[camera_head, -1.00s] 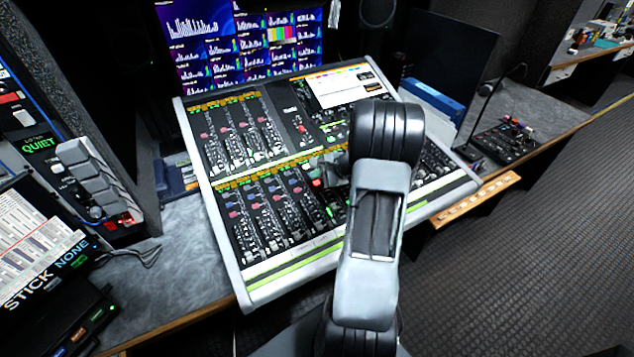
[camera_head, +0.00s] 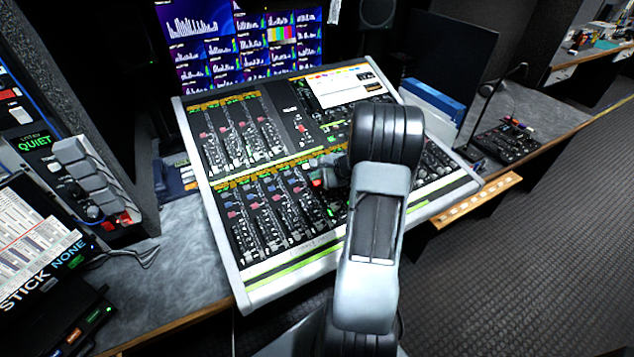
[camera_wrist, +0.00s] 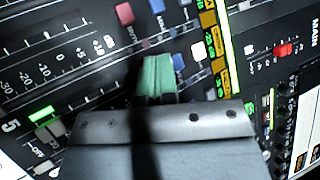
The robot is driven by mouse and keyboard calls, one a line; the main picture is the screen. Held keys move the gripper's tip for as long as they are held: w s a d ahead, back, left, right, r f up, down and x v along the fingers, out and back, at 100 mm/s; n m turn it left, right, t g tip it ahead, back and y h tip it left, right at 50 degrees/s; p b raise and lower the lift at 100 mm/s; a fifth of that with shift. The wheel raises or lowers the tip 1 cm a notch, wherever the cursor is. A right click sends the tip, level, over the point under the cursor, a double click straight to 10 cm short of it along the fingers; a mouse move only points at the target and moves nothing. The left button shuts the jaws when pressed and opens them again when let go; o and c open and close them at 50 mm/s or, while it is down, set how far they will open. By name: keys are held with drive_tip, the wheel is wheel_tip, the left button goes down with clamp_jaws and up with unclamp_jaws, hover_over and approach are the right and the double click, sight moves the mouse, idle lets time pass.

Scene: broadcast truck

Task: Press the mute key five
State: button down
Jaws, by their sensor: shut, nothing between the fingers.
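The mixing console (camera_head: 262,295) fills the middle of the head view, with rows of faders and small keys. My gripper (camera_head: 324,177) is low over its middle, partly hidden behind my arm. In the wrist view my gripper (camera_wrist: 160,72) is shut, its green fingertips together over the black panel. A printed 5 (camera_wrist: 11,126) and a lit green label (camera_wrist: 42,114) lie to the lower left. A red key (camera_wrist: 124,13), a blue key (camera_wrist: 177,62) and a white key (camera_wrist: 198,50) lie near the tips. I cannot tell which key is mute five, or whether the tips touch the panel.
Monitors (camera_head: 240,45) stand behind the console, and a speaker (camera_head: 377,12) is at the back. A small control panel (camera_head: 508,140) sits to the right. A key unit (camera_head: 92,185) stands to the left. The floor at the right is clear.

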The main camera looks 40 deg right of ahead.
sight(319, 188)
drive_tip(key=shift+f+b, duration=0.45)
drive_tip(key=shift+b, duration=0.1)
idle(0.4)
drive_tip(key=shift+r, duration=0.2)
drive_tip(key=shift+s+r+p, duration=0.1)
drive_tip(key=shift+r+p, duration=0.4)
drive_tip(key=shift+r, duration=0.25)
drive_tip(key=shift+r, duration=0.1)
drive_tip(key=r+p, duration=0.1)
drive_tip(key=r, duration=0.1)
drive_tip(key=r+p, duration=0.2)
drive_tip(key=r, duration=0.1)
drive_tip(key=shift+s+r+p, duration=0.35)
drive_tip(key=shift+s+p, duration=0.05)
idle(0.3)
